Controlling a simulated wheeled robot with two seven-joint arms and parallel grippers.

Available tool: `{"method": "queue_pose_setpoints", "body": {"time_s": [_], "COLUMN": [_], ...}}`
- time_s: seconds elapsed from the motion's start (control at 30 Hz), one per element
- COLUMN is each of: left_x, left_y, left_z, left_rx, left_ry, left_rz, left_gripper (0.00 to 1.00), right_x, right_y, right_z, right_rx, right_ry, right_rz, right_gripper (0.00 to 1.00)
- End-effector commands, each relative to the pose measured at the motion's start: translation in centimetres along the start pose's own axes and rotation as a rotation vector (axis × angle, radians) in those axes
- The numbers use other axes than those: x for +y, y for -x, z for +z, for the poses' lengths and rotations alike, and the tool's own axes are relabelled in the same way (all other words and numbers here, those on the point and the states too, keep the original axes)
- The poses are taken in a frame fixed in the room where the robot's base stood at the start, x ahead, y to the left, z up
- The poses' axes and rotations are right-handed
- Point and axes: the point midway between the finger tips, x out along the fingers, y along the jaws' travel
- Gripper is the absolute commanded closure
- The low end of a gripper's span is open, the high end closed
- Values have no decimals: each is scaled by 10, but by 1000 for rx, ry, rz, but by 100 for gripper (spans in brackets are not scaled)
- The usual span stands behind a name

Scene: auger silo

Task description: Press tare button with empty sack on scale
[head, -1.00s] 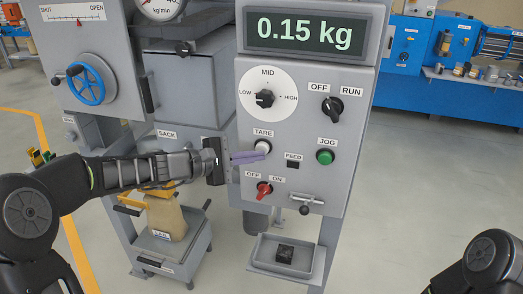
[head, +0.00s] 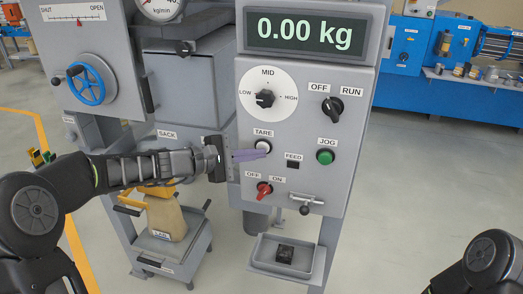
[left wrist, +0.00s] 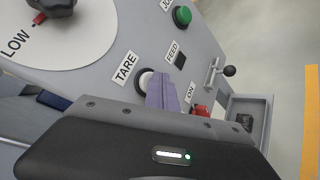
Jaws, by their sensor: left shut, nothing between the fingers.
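The white TARE button (head: 263,146) is on the grey control panel (head: 225,80). The display (head: 304,30) above it reads 0.00 kg. My left gripper (head: 262,153) is shut and empty, with its purple fingertips at the lower edge of the button. In the left wrist view the gripper (left wrist: 163,80) overlaps the TARE button (left wrist: 146,80), and contact cannot be made out for sure. The tan sack (head: 168,222) hangs upright at the scale platform (head: 170,252) at the lower left, partly hidden by my left arm. My right gripper is out of view.
Near the TARE button are the red off/on switch (head: 264,190), the green JOG button (head: 325,157) and the black OFF/RUN knob (head: 332,108). A small tray (head: 262,266) juts out below. A blue handwheel (head: 88,80) is at the left. Open floor lies to the right.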

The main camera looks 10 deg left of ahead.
Motion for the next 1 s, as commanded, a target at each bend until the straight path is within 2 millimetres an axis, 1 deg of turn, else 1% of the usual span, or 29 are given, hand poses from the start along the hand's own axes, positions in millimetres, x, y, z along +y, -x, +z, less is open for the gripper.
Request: {"method": "queue_pose_setpoints", "body": {"time_s": [0.57,1.0], "left_x": [0,-10], "left_y": [0,13], "left_z": [0,8], "left_rx": [1,2], "left_ry": [0,0], "left_rz": [0,1], "left_gripper": [100,100], "right_x": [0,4], "right_y": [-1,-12], "right_z": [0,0], "right_rx": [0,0], "right_ry": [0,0], "right_rz": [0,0], "right_gripper": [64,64]}}
